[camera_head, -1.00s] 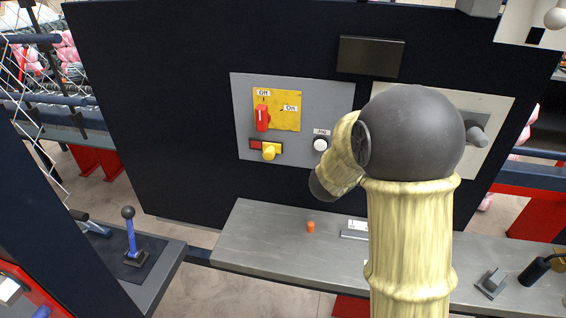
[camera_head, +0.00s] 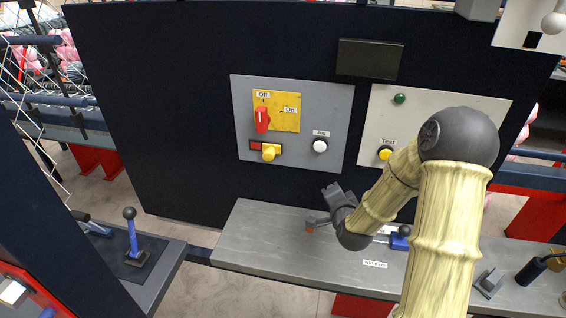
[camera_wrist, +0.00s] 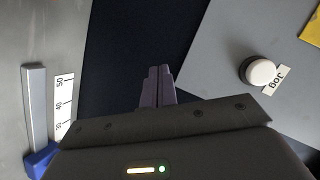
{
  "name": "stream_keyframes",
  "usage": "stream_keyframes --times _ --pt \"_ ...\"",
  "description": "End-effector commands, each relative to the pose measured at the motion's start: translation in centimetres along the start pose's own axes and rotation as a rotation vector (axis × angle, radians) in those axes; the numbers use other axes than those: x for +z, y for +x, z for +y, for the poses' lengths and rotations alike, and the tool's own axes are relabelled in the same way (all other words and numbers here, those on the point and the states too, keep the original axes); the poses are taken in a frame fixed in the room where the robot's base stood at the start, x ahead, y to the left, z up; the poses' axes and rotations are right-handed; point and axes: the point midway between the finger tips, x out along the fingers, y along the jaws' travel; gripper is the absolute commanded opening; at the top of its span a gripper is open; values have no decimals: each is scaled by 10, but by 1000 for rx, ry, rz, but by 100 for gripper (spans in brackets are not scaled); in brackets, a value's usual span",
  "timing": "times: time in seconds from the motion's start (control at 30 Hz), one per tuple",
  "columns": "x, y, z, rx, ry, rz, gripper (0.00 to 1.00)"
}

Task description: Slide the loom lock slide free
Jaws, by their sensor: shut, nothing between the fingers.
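A blue slide with a dark knob (camera_head: 400,238) sits at the right end of a pale rail on the grey bench. My forearm hides part of that rail in the head view. In the wrist view the blue slide (camera_wrist: 40,160) shows at lower left, at the end of a grey bar beside a numbered scale (camera_wrist: 63,105). I cannot read whether it is the loom lock. My gripper (camera_head: 312,221) is shut and empty, pointing left above the bench, left of the slide. In the wrist view its fingertips (camera_wrist: 158,70) are together before the dark panel.
The control panel (camera_head: 340,105) behind carries a red switch (camera_head: 262,119) and a white Jog button (camera_head: 320,146). A grey bracket (camera_head: 490,283) stands at right. The bench's left end is clear.

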Motion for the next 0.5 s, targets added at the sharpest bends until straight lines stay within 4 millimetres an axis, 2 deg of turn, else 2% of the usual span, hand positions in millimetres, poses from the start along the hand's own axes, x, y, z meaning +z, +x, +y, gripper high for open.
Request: stream_keyframes --times 0.13,0.27,0.5 --pt "20 -8 -1 -103 126 -109 0" --pt "34 -20 -13 -216 256 -199 0" --pt "37 -54 -47 -439 488 -329 0"
